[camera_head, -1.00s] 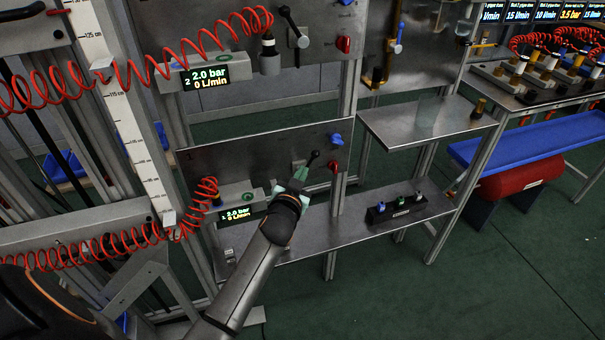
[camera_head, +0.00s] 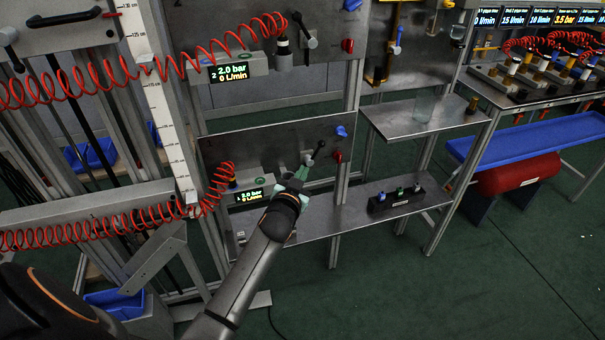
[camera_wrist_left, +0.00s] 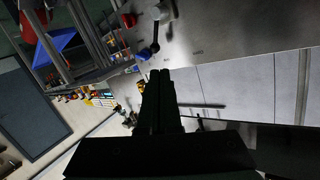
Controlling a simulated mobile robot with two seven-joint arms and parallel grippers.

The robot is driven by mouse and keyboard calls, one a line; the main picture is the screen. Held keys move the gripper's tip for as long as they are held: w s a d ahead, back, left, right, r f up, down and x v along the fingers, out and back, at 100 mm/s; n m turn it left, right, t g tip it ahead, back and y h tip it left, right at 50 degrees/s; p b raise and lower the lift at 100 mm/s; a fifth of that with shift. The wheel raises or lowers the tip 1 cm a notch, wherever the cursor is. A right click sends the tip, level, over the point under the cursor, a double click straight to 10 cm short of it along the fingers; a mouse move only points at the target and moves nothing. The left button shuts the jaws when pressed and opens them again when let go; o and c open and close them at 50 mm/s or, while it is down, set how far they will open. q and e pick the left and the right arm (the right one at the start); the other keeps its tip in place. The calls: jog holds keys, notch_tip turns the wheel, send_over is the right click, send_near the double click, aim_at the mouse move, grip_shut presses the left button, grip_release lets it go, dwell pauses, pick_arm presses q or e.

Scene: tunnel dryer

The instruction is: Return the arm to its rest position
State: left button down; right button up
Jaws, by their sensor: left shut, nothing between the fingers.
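My left arm comes in from the bottom of the head view. Its gripper (camera_head: 304,172) is in front of the lower steel panel (camera_head: 275,140), close to a black-handled lever (camera_head: 319,149). I cannot tell from the head view whether it touches the lever. In the left wrist view the two dark fingers (camera_wrist_left: 160,74) lie together with nothing between them. The lever (camera_wrist_left: 156,38) stands just beyond the fingertips there, seemingly apart from them. My right gripper is in neither view.
A red knob (camera_head: 338,156) and a blue knob (camera_head: 342,131) sit right of the lever. A lower shelf (camera_head: 345,216) carries a black block (camera_head: 396,200) with small fittings. A red coiled hose (camera_head: 222,180) hangs left. Green floor (camera_head: 420,290) is clear at lower right.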

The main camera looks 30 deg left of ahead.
pick_arm(q)
jog(key=shift+s, duration=0.2)
dwell(0.4)
jog(key=s+d+f+g+h+p, duration=0.1)
jog(key=s+d+f, duration=0.4)
jog(key=s, duration=0.5)
jog(key=s+d+f+m+g+h, duration=0.1)
jog(key=s+d+f+g+h, duration=0.2)
jog(key=s, duration=0.7)
jog(key=s+d+f+m+g+h+p, duration=0.1)
jog(key=s+d+f+g+h, duration=0.1)
jog(key=s+d+f, duration=0.6)
jog(key=s, duration=0.2)
jog(key=shift+s+d+h+p, duration=0.3)
jog(key=shift+h, duration=0.1)
jog(key=shift+f, duration=0.1)
